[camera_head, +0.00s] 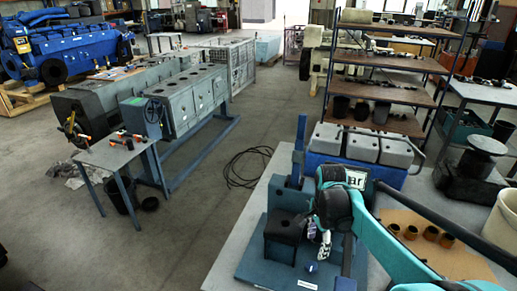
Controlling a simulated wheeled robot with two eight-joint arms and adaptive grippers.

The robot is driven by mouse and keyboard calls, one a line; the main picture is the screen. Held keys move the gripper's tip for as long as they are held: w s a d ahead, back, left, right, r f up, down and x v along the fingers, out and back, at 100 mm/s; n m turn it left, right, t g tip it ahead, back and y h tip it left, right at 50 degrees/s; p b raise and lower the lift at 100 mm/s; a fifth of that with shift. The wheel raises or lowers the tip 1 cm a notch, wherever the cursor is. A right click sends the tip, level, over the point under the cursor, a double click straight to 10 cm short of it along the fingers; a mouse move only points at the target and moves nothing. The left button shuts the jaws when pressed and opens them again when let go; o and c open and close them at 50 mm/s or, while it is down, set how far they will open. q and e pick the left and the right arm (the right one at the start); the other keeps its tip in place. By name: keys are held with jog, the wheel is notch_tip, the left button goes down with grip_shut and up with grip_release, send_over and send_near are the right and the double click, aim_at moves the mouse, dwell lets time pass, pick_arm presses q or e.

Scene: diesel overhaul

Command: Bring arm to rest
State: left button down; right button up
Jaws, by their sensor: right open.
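My right arm (420,245) is teal and dark. It comes in from the lower right and bends at a dark joint above the front workbench. My right gripper (319,245) hangs small and partly hidden below that joint, over the blue fixture plate (262,262). It is open, and I see nothing held in it. It is close to a dark block (284,228) on the plate; I cannot tell whether they touch. My left gripper is not in view.
Grey blocks (360,145) sit on a blue unit behind my arm. A brown board (455,262) with several dark rings lies to the right, near a cream bucket (502,222). A shelf rack (385,90) stands behind. Open floor (195,225) lies left, with a coiled cable (247,168).

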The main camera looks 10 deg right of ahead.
jog(key=s+a+f+n+t+b, duration=0.2)
jog(key=s+a+n+t, duration=0.5)
jog(key=n, duration=1)
jog(key=s+a+b, duration=0.1)
jog(key=s+a, duration=0.2)
jog(key=s, duration=0.1)
jog(key=shift+s+a+n+b, duration=0.2)
jog(key=shift+a+n+b, duration=0.1)
jog(key=shift+a, duration=0.05)
jog(key=shift+c, duration=0.2)
